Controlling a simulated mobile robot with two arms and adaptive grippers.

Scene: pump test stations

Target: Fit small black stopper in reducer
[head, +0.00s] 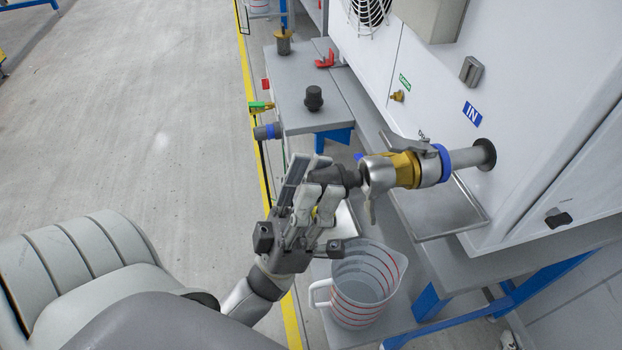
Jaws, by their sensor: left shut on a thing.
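My left gripper (318,186) is shut on a small black stopper (350,178), and its fingers hide part of it. The stopper's free end points right, at the mouth of the silver end (377,173) of the reducer. I cannot tell whether it touches or enters that mouth. The reducer has a brass body (406,169) and sits on the grey pipe (466,158) marked IN, behind a blue ring (442,163). A lever hangs below its silver end. Another black stopper (314,98) stands upright on the grey bench. My right gripper is not in view.
A clear measuring jug (362,290) with red marks stands below my left gripper. A metal tray (440,213) lies under the pipe. The white cabinet (530,60) blocks the right.

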